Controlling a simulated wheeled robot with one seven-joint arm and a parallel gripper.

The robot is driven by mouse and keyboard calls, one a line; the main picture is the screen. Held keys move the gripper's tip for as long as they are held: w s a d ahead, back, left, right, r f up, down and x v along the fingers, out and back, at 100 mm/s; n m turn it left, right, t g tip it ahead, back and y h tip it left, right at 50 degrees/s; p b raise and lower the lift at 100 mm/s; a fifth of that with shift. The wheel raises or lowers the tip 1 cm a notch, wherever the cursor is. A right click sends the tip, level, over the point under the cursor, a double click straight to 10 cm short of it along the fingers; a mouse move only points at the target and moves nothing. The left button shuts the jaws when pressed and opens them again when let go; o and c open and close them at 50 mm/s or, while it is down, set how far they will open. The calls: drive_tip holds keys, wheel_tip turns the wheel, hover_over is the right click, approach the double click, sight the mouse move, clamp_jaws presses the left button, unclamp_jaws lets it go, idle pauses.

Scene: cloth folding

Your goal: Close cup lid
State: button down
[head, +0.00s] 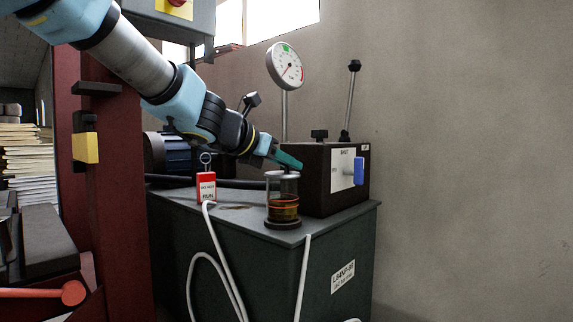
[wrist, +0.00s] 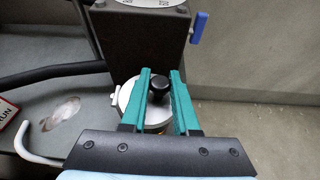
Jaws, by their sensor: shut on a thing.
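A small cup (head: 283,208) with clear upper walls and an amber lower part stands on a dark base at the front of the green cabinet top. A silver round lid (head: 282,175) is at the top of the cup. It also shows in the wrist view (wrist: 126,98), with a black knob (wrist: 160,87) at its middle. My gripper (head: 292,162) has teal fingers, which are shut on the knob from both sides in the wrist view (wrist: 164,78). The cup is mostly hidden under the lid there. I cannot tell whether the lid rests fully on the rim.
A dark box (head: 335,180) with a blue handle (head: 359,170) stands right behind the cup. A dial gauge (head: 285,65) rises behind it. A red tag or switch (head: 206,187) with a white cable is to the left. A dark red post (head: 105,190) stands further left.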

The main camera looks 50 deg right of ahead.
drive_tip(key=shift+f, duration=0.1)
drive_tip(key=c, duration=0.7)
unclamp_jaws()
drive_tip(key=p+v, duration=0.3)
drive_tip(key=v, duration=0.8)
drive_tip(key=shift+d, duration=0.1)
